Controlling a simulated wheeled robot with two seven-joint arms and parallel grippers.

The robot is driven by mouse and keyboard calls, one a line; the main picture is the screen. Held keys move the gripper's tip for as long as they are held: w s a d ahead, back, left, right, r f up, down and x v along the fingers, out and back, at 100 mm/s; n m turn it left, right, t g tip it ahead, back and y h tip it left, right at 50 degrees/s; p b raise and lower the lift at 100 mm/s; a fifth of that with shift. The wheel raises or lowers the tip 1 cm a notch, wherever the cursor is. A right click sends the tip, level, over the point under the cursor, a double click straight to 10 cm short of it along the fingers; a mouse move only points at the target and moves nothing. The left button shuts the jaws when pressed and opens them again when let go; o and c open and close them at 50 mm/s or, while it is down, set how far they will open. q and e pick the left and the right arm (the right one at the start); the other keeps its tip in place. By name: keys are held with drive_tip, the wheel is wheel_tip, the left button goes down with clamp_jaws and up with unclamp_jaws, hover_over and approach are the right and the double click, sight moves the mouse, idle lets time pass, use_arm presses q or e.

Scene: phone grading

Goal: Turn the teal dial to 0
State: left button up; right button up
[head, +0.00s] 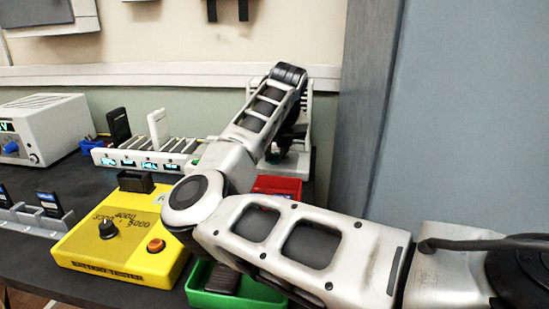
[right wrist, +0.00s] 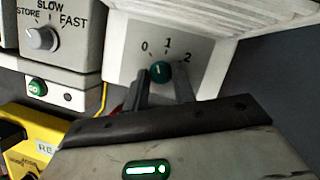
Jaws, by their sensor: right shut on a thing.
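The teal dial (right wrist: 160,70) sits on a white panel marked 0, 1 and 2, in the right wrist view. Its pale pointer line stands roughly upright, towards the area between 0 and 1; I cannot tell its exact setting. My right gripper (right wrist: 164,90) is shut on the dial, with one dark finger on each side of it. In the head view, my right gripper (head: 287,143) is at the white device in the back, and my own arm hides most of it and the dial. My left gripper is not in view.
A yellow box (head: 125,251) with a black knob stands at the front left. A green bin (head: 205,298) and a red bin (head: 277,186) lie under or beside my right arm. A grey unit with a STORE/SLOW/FAST knob (right wrist: 41,37) stands left of the dial. A blue-grey wall (head: 470,120) bounds the right.

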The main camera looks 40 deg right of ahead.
drive_tip(key=shift+d+n+y+b, duration=0.1)
drive_tip(key=shift+n+y+b, duration=0.45)
drive_tip(key=shift+n, duration=0.55)
drive_tip(key=shift+n+b, duration=0.4)
drive_tip(key=shift+n, duration=0.2)
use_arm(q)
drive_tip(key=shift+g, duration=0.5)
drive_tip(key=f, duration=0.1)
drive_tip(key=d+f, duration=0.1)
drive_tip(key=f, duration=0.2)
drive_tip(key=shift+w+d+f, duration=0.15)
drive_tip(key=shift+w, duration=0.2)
use_arm(e)
drive_tip(key=shift+y, duration=0.25)
drive_tip(key=shift+n, duration=0.3)
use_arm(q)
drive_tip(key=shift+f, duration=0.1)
use_arm(e)
drive_tip(key=o, duration=1)
